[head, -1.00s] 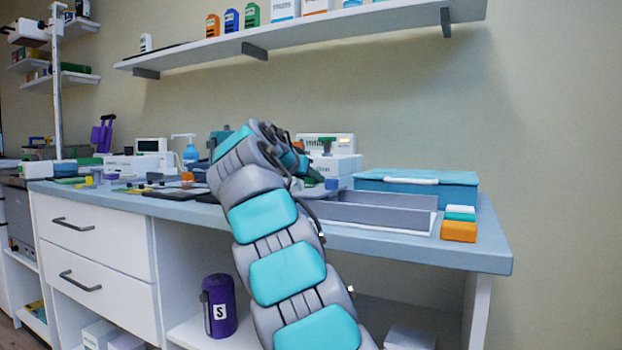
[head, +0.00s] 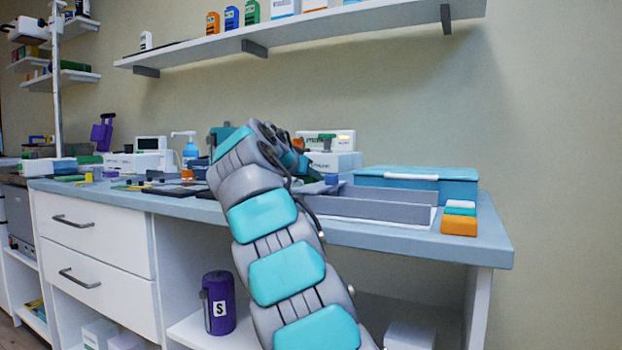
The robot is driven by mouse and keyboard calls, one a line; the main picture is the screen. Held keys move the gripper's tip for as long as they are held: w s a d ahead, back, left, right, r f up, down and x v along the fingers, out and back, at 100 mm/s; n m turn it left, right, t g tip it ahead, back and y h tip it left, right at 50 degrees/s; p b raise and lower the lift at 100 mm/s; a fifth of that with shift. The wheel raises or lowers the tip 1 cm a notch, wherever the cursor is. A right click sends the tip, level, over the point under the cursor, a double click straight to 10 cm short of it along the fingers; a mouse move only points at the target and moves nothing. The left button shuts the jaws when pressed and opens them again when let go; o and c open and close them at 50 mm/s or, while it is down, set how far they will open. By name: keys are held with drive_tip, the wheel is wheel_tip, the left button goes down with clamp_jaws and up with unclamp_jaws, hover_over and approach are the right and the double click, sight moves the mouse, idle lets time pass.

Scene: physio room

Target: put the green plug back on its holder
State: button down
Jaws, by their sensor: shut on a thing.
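My gripper (head: 304,168) is at the end of the arm, over the back middle of the bench, mostly hidden behind my own wrist. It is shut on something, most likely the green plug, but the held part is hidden. A small green T-shaped piece (head: 327,137) stands upright by a white device (head: 340,161), just right of and beyond my gripper. I cannot tell whether it is part of the holder. No holder can be made out clearly.
A grey open tray (head: 385,209) lies right of my arm, with a blue case (head: 418,183) behind it. Small stacked blocks (head: 459,225) stand near the bench's right end. A wall shelf (head: 300,33) hangs above. Small items crowd the bench at left.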

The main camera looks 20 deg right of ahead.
idle(0.3)
drive_tip(key=c, duration=0.5)
unclamp_jaws()
drive_tip(key=v, duration=0.8)
drive_tip(key=shift+f, duration=0.1)
